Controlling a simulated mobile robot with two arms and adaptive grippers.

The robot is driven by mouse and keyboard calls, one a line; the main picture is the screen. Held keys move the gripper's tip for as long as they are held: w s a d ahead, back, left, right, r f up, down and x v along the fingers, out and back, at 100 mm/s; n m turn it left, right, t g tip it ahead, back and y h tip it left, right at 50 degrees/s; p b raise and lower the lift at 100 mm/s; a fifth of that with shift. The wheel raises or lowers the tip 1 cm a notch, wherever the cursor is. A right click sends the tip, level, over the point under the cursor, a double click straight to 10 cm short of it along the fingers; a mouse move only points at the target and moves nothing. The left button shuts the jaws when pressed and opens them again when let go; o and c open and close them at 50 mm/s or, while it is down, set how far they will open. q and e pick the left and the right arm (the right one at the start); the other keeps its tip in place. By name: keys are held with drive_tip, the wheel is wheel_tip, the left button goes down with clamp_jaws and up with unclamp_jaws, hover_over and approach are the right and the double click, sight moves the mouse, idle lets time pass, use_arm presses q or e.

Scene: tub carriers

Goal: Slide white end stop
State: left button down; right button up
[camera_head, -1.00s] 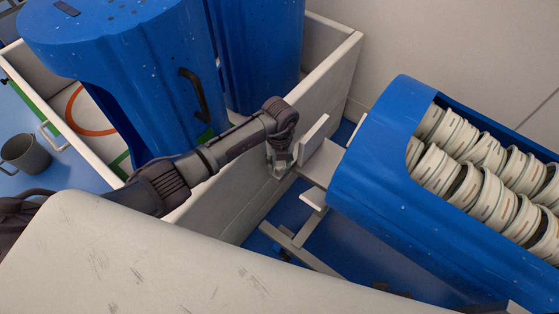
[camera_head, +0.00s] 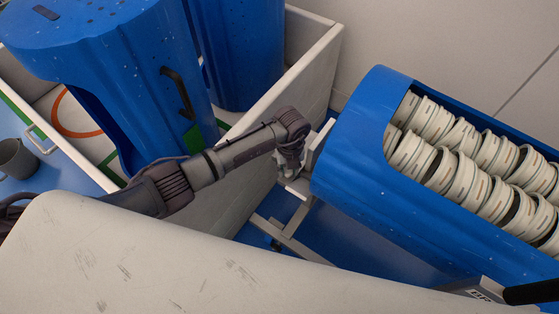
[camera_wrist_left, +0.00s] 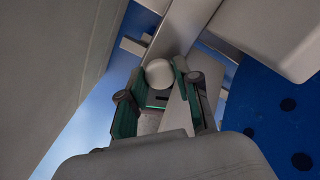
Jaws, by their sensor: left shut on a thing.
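The white end stop (camera_head: 320,143) is an upright pale plate at the left end of the lying blue tub carrier (camera_head: 345,165), close against it; I cannot tell whether they touch. My left gripper (camera_head: 289,168) is at the plate's near left side, above the grey rail frame (camera_head: 290,238). In the left wrist view, the left gripper's green-lined fingers (camera_wrist_left: 160,92) are shut around a round white knob (camera_wrist_left: 159,73), which I take as the end stop's. A pale block (camera_wrist_left: 270,35) beside a blue surface with dark holes (camera_wrist_left: 275,115) lies to the right. My right gripper is not seen.
The lying carrier holds rows of white tubs (camera_head: 470,155). A white-walled bin (camera_head: 305,85) with upright blue carriers (camera_head: 120,75) stands left and behind my left arm. A grey mug (camera_head: 17,160) is at far left. A pale scuffed surface (camera_head: 180,260) fills the foreground.

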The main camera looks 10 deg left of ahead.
use_arm(q)
drive_tip(key=shift+d, duration=0.15)
drive_tip(key=c, duration=0.8)
unclamp_jaws()
drive_tip(key=shift+r, duration=0.15)
wheel_tip(320, 180, up, 12)
drive_tip(key=shift+f, duration=0.15)
